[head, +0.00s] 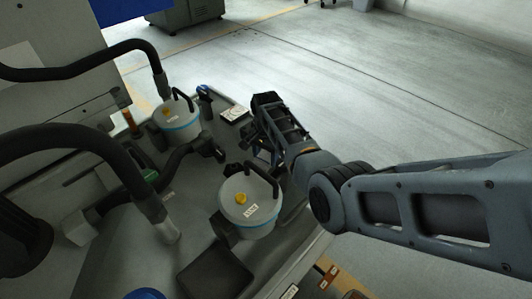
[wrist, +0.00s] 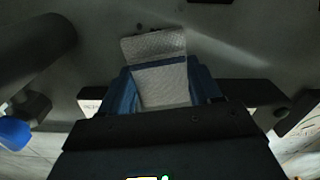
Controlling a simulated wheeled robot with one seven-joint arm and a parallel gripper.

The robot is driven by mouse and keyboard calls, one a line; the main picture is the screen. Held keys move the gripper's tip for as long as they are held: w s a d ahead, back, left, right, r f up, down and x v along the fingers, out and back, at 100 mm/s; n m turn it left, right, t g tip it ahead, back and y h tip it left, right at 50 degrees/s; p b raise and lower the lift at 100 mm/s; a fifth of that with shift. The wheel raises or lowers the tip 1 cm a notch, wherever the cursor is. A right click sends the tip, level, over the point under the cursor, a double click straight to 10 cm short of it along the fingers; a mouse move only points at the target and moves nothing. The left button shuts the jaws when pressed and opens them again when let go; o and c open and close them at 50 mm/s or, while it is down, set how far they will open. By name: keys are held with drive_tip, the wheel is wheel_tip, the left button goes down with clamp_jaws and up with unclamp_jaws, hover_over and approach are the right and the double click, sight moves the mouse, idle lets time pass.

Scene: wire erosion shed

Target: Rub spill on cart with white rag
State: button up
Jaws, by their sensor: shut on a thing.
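My gripper (head: 262,160) reaches down over the grey cart (head: 188,190) from the right, partly behind the nearer white canister. In the wrist view its two blue fingers (wrist: 163,88) are shut on the white rag (wrist: 153,46), a textured cloth whose folded end sticks out beyond the fingertips. The rag is close to the grey cart top (wrist: 235,50); I cannot tell whether it touches. A few small dark marks (wrist: 128,33) show beside the rag's far edge; I cannot tell whether they are the spill. The rag is hidden in the head view.
A white canister with a yellow knob (head: 247,210) stands close to my gripper; another canister (head: 177,122) stands farther back. Black hoses (head: 92,150) arch over the left side. A small white-topped box (head: 235,114) lies near the far edge. Open floor (head: 400,100) lies right.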

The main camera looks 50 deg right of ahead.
sight(260, 163)
drive_tip(key=shift+s+a+p, duration=0.15)
drive_tip(key=shift+a+p, duration=0.25)
drive_tip(key=shift+a, duration=0.45)
drive_tip(key=shift+s+a+p, duration=0.1)
drive_tip(key=shift+a+p, duration=0.25)
drive_tip(key=shift+a, duration=0.45)
drive_tip(key=shift+w+a+p, duration=0.1)
drive_tip(key=shift+a+p, duration=0.25)
drive_tip(key=shift+a, duration=0.65)
drive_tip(key=shift+w+a+r, duration=0.1)
drive_tip(key=shift+w+a, duration=0.05)
drive_tip(key=shift+a, duration=0.15)
drive_tip(key=r+p, duration=0.2)
drive_tip(key=shift+w+a+r, duration=0.1)
drive_tip(key=shift+w+r, duration=0.15)
drive_tip(key=shift+r, duration=0.05)
drive_tip(key=shift+c, duration=1.4)
drive_tip(key=r+p, duration=0.1)
drive_tip(key=p, duration=0.1)
drive_tip(key=r+p, duration=0.1)
drive_tip(key=r, duration=0.1)
drive_tip(key=shift+s+r+p, duration=0.15)
drive_tip(key=shift+s+p, duration=0.2)
drive_tip(key=shift+d, duration=0.2)
